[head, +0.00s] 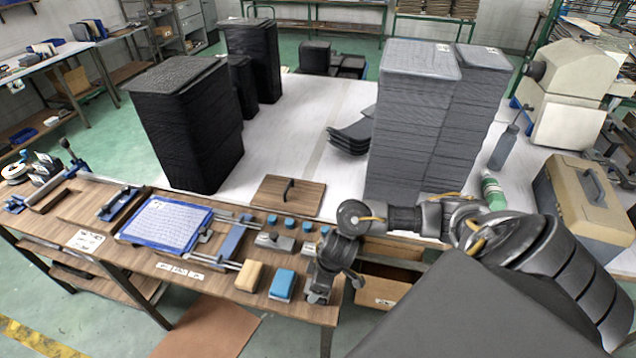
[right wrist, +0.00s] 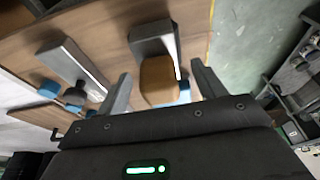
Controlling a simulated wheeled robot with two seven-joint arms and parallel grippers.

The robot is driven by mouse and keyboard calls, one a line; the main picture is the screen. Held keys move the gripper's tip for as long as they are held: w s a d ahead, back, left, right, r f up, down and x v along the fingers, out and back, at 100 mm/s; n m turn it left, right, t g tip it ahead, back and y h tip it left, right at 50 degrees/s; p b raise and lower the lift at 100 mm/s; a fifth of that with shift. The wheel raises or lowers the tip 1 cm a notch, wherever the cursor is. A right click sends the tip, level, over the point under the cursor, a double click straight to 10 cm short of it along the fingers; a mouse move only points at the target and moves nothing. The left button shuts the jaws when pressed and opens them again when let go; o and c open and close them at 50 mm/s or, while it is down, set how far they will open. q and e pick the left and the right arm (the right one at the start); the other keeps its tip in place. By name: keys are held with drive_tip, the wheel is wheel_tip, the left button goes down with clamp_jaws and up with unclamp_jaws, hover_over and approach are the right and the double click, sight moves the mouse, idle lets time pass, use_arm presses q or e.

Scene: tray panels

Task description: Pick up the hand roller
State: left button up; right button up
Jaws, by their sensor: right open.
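My right gripper (head: 318,292) is over the right end of the wooden workbench, its fingers pointing down. In the right wrist view its two fingers (right wrist: 162,88) are apart, with nothing clamped between them. Between and beyond them is a grey piece with a rounded brown part (right wrist: 158,76), which looks like the hand roller; I cannot tell whether the fingers touch it. In the head view my wrist and hand largely cover that spot. A bit of blue shows behind the brown part. My left gripper is in neither view.
A grey block with a dark knob (right wrist: 75,95) stands beside it. A tan block (head: 249,277), a blue block (head: 283,284), several blue knobs and a blue-edged sheet (head: 165,224) lie on the workbench (head: 205,284). Tall black and grey tray stacks (head: 415,110) stand behind.

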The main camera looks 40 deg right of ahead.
drive_tip(key=shift+w+f, duration=0.15)
drive_tip(key=shift+f, duration=0.4)
drive_tip(key=shift+a, duration=0.1)
drive_tip(key=shift+r, duration=0.1)
drive_tip(key=c, duration=1.2)
drive_tip(key=shift+c, duration=0.2)
